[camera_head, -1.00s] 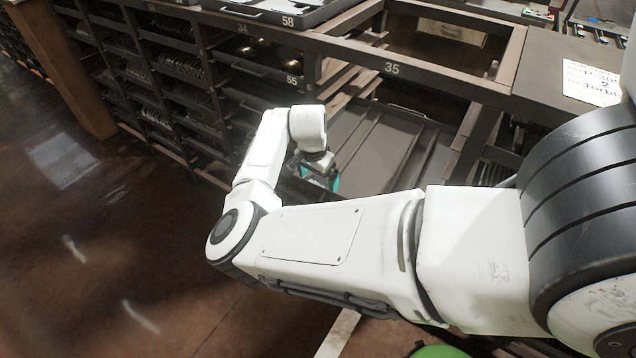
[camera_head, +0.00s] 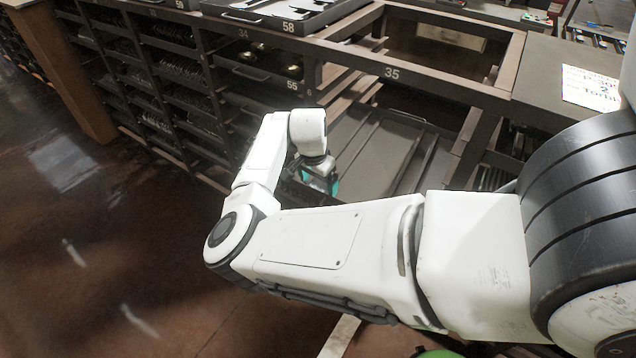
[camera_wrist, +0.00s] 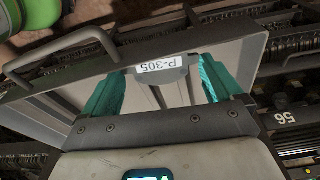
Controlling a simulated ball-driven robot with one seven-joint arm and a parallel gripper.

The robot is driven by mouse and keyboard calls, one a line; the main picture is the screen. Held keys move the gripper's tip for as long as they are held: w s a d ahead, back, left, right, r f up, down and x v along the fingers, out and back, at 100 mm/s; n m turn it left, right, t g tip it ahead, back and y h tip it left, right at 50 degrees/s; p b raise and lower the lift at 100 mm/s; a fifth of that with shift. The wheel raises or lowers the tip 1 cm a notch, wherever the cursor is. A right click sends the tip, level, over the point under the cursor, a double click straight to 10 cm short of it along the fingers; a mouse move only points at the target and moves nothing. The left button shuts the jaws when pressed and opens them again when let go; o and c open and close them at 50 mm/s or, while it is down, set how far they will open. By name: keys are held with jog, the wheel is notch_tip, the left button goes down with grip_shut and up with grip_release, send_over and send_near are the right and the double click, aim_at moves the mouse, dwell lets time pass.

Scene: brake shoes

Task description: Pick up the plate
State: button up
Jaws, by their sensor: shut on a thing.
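My gripper (camera_head: 320,181) hangs at the end of my bent arm, over the grey tray area below the number 35 in the head view. Its teal fingers stand well apart in the wrist view, on either side of a grey metal plate (camera_wrist: 164,80). A white label reading P-305 is on that part. I take this labelled part as the plate held between the fingers. The contact at the fingertips is not clear.
A grey tray (camera_head: 352,160) with raised ribs lies under and beside my gripper. A dark rack of drawers (camera_head: 170,75) stands behind left. The frame beam (camera_head: 440,82) marked 35 runs above. A metal handle (camera_wrist: 62,49) is close in the wrist view. Open floor lies left.

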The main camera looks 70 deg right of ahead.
notch_tip(320, 180, up, 3)
jog(key=shift+r, duration=0.15)
jog(key=s+a+r+b, duration=0.3)
jog(key=s+a+r, duration=0.5)
jog(key=s+r, duration=0.25)
jog(key=n+b, duration=0.1)
jog(key=b, duration=0.2)
send_over(320, 184)
jog(key=s+d, duration=0.2)
jog(key=d, duration=0.1)
notch_tip(320, 184, down, 10)
jog(key=shift+d+r, duration=0.15)
jog(key=shift+r, duration=0.1)
jog(key=shift+w+d+f, duration=0.2)
jog(key=shift+w+f, duration=0.1)
jog(key=shift+f, duration=0.2)
jog(key=shift+w+d+f, duration=0.1)
jog(key=shift+f, duration=1.6)
jog(key=shift+f, duration=0.15)
